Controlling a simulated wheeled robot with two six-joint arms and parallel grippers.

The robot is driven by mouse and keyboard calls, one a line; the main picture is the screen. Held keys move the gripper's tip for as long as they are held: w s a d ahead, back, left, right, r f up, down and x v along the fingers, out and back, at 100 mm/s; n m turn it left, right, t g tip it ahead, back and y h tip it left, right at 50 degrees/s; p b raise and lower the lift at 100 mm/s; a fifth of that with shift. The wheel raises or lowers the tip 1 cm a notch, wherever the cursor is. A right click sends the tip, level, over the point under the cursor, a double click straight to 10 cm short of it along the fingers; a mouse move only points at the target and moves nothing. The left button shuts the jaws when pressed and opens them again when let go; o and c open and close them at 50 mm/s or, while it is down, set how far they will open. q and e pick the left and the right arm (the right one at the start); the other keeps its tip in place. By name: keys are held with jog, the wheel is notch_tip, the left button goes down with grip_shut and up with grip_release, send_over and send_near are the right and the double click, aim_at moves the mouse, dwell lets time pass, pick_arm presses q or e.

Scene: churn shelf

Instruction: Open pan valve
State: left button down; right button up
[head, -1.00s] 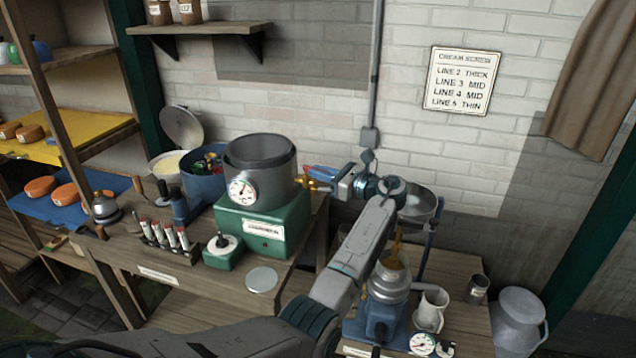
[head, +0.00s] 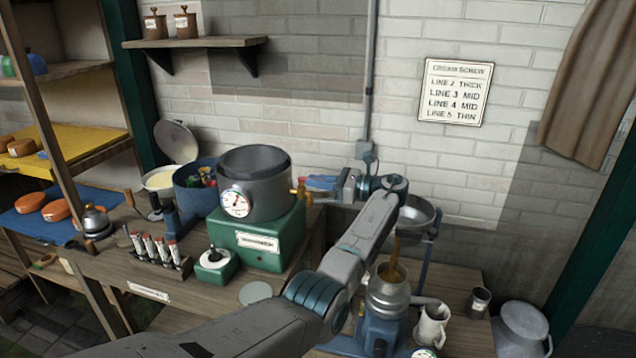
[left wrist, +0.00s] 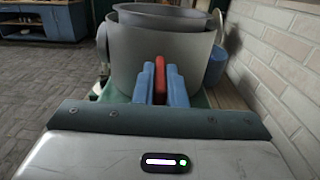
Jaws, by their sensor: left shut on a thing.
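A grey metal pan (head: 285,197) with a round dial stands on a green base (head: 258,240). A brass valve (head: 302,192) sticks out from the pan's right side. My left gripper (head: 322,183) reaches in beside the valve, its blue fingers level and pointing at the pan. In the left wrist view the fingers are shut on a red lever (left wrist: 159,78), which stands upright between them in front of the pan (left wrist: 135,66). The fingers partly hide the valve, and its outlet is hard to see. My right gripper is not in view.
A blue pot (head: 190,196) stands left of the pan. A brick wall lies close behind. A sign (head: 455,91) hangs there.

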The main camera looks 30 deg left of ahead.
pick_arm(q)
jog(key=c, duration=1.6)
grip_release()
jog(key=shift+o, duration=0.6)
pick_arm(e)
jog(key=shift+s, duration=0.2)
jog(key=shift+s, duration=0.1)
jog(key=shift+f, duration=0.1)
